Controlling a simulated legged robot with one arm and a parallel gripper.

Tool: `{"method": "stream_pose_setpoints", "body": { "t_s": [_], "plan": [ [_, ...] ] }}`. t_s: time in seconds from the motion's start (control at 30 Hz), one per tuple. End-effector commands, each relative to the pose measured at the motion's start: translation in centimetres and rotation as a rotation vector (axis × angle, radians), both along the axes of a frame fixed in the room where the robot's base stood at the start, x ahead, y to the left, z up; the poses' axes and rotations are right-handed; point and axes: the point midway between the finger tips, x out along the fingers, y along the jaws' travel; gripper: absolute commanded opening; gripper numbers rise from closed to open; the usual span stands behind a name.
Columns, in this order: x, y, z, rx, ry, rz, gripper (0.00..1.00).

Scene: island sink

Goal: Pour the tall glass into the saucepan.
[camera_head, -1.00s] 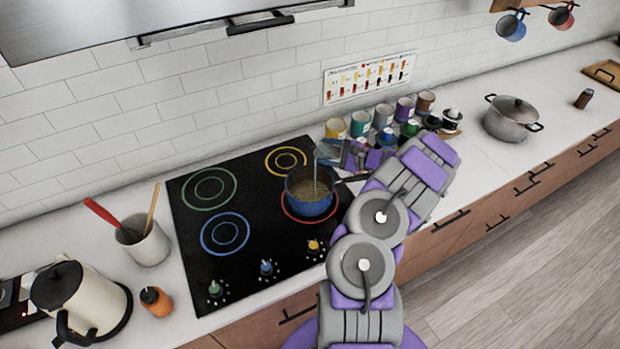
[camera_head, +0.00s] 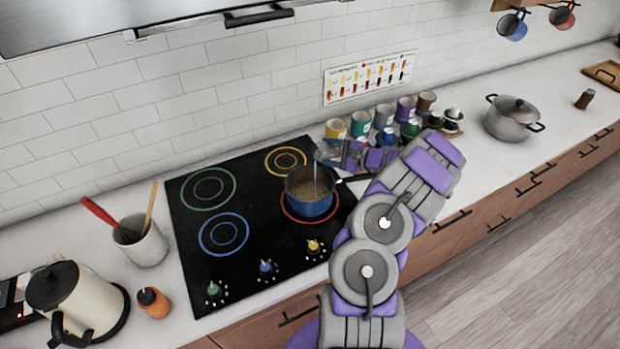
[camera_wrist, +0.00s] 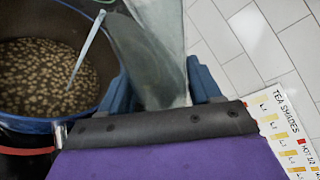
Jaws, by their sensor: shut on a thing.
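The tall clear glass (camera_head: 323,152) is tilted, with its left end over the saucepan's far rim; in the wrist view the glass (camera_wrist: 150,50) lies between my blue fingers. My gripper (camera_head: 340,154) is shut on it, and in the wrist view the gripper (camera_wrist: 160,95) shows a finger on each side. The blue saucepan (camera_head: 310,208) stands on the red-ringed burner, with brown speckled contents (camera_wrist: 40,75). A thin pale streak (camera_wrist: 85,50) runs from near the glass down into the contents. It looks like a stream, but I cannot rule out a thin rod. The glass's fill level is unclear.
Several coloured cans (camera_head: 361,124) stand close behind my gripper, under a tea chart (camera_head: 368,78). A lidded grey pot (camera_head: 512,120) is at right. A utensil crock (camera_head: 142,243), orange bottle (camera_head: 153,302) and kettle (camera_head: 85,300) are at left. The other burners are clear.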

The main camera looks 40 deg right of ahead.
Motion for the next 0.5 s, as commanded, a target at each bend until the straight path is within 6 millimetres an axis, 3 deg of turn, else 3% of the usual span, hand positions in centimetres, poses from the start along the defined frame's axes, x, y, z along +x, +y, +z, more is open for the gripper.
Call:
{"method": "stream_pose_setpoints", "body": {
  "t_s": [0.5],
  "plan": [
    [0.02,-0.14,0.36,-0.061,-0.013,-0.001,0.27]
  ]
}}
